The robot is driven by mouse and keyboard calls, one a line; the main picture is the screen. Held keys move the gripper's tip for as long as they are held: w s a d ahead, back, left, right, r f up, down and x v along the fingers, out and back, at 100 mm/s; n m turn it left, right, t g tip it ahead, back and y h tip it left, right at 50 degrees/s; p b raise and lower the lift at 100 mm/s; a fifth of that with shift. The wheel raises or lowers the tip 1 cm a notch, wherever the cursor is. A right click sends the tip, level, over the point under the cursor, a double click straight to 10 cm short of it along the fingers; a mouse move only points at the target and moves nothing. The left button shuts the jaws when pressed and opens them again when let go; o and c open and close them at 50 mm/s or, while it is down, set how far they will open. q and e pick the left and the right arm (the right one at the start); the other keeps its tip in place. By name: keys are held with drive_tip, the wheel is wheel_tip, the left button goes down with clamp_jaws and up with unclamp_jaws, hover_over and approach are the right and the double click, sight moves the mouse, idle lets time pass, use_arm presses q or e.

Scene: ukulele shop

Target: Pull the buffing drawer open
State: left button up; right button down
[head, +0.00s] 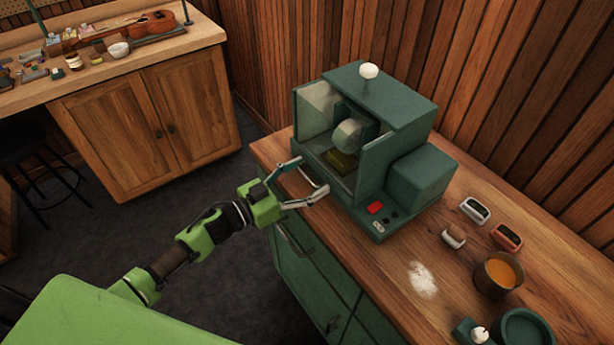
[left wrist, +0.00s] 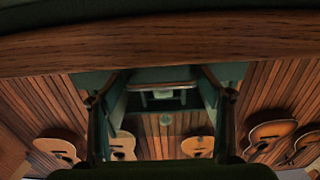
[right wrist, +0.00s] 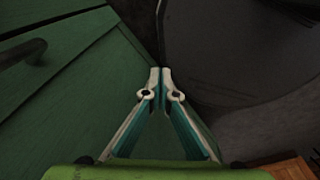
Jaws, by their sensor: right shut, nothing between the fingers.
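The dark green buffing machine (head: 405,105) stands on the wooden bench, with a clear-sided chamber, a round buffing wheel (head: 350,135) and a white knob on top. A pale bar handle (head: 312,176) is at its low front, on the side facing my left gripper; the drawer front behind it is hard to make out. My left gripper (head: 313,177) is open, its fingers spread to either side of the handle. The left wrist view shows the machine front and handle (left wrist: 163,94) between the fingers; contact cannot be told. My right gripper (right wrist: 160,75) is shut and empty beside the green cabinet (right wrist: 75,75).
The bench top (head: 375,270) holds a white powder patch, small brushes or blocks (head: 475,210), an orange-filled cup (head: 498,272) and a green pot (head: 524,328). Green cabinet drawers (head: 320,285) with dark handles are below. A second wooden bench (head: 150,120) stands at the back left.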

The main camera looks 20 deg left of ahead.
use_arm(q)
drive_tip(key=c, duration=1)
drive_tip(key=p+v, duration=0.3)
drive_tip(key=v, duration=0.9)
drive_tip(key=shift+s+a, duration=0.2)
drive_tip(key=shift+s, duration=0.1)
drive_tip(key=o, duration=1.3)
drive_tip(key=v, duration=1.2)
drive_tip(key=shift+f, duration=0.1)
